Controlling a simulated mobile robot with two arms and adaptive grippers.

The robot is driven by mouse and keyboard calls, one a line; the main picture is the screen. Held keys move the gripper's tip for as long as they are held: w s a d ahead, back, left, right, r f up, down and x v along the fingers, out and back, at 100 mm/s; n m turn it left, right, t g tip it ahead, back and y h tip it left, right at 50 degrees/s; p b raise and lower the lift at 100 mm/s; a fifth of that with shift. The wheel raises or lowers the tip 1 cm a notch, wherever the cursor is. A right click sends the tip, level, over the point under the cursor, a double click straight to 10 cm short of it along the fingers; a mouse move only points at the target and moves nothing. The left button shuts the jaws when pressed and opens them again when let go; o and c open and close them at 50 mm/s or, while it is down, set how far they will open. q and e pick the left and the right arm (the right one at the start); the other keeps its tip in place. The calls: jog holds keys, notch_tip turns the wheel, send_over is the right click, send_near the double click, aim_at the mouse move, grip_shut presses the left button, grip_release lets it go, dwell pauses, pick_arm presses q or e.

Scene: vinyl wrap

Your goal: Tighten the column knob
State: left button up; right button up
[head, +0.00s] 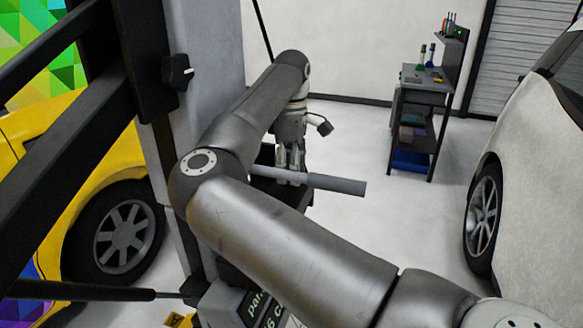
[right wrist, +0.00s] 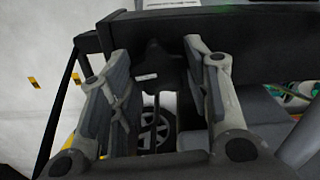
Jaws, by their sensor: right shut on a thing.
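In the right wrist view a dark knob (right wrist: 153,62) with a small white mark sits between the two fingers of my right gripper (right wrist: 155,85), against a black beam. The fingers are closed around its sides. In the head view my right gripper (head: 290,170) points down at a black block (head: 293,192) beside the grey column (head: 205,105), and the gripped knob is hidden there. My left gripper is out of view.
A grey tube (head: 335,184) sticks out to the right by the gripper. A yellow car (head: 70,145) stands behind the frame at left, and a white car (head: 535,130) at right. A tool cart (head: 420,95) stands at the back. The floor between is clear.

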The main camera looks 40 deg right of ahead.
jog(key=shift+m, duration=0.7)
jog(key=o, duration=1)
notch_tip(320, 180, up, 12)
jog(key=shift+s+f, duration=0.1)
dwell(0.6)
